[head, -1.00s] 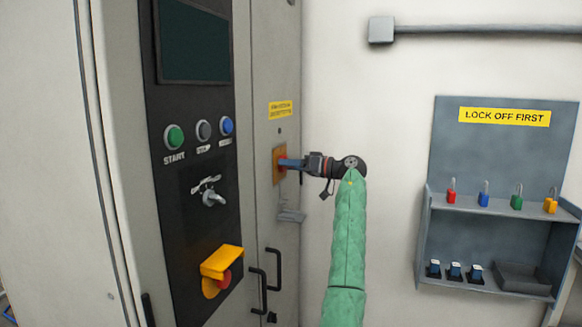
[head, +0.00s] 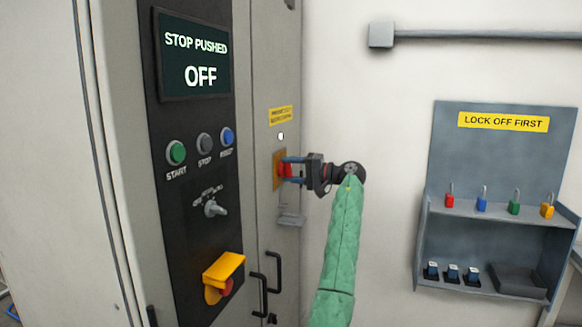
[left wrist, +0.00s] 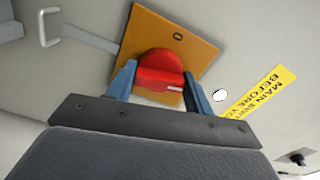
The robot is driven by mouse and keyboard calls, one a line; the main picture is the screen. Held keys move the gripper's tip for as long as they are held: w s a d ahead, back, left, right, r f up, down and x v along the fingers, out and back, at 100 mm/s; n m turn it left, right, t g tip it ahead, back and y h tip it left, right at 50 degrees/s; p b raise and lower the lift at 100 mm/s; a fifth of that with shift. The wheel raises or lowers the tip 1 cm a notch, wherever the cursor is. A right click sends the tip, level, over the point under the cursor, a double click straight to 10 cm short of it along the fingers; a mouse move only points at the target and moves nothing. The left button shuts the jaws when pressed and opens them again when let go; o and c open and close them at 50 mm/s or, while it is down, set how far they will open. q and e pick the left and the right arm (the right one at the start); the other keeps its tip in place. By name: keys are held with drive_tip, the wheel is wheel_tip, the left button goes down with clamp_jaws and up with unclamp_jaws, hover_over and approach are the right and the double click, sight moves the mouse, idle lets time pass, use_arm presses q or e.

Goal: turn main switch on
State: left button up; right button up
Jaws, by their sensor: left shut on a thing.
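The main switch is a red rotary knob (left wrist: 158,72) on an orange-yellow plate (left wrist: 190,40) fixed to the cabinet side. In the head view the plate (head: 279,170) sits below a yellow label. My left gripper (left wrist: 155,85) is shut on the red knob, with one blue finger on each side of it; in the head view it reaches the knob from the right (head: 291,170). A small white light (head: 281,136) above the plate is lit. The display (head: 194,56) reads "STOP PUSHED OFF". My right gripper is not in view.
The panel holds green, grey and blue buttons (head: 204,143), a selector (head: 214,208) and a stop button under a yellow cover (head: 223,268). Door handles (head: 266,285) are below the switch. A lock-off board (head: 450,150) with several padlocks hangs on the right wall.

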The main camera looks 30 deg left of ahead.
use_arm(q)
drive_tip(key=shift+r+m+p, duration=0.15)
drive_tip(key=shift+m+p, duration=0.25)
drive_tip(key=shift+m, duration=0.8)
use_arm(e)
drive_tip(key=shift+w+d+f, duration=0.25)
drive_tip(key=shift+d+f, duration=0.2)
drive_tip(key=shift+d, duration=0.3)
use_arm(q)
drive_tip(key=o, duration=1)
drive_tip(key=shift+c, duration=0.2)
drive_tip(key=shift+w, duration=0.1)
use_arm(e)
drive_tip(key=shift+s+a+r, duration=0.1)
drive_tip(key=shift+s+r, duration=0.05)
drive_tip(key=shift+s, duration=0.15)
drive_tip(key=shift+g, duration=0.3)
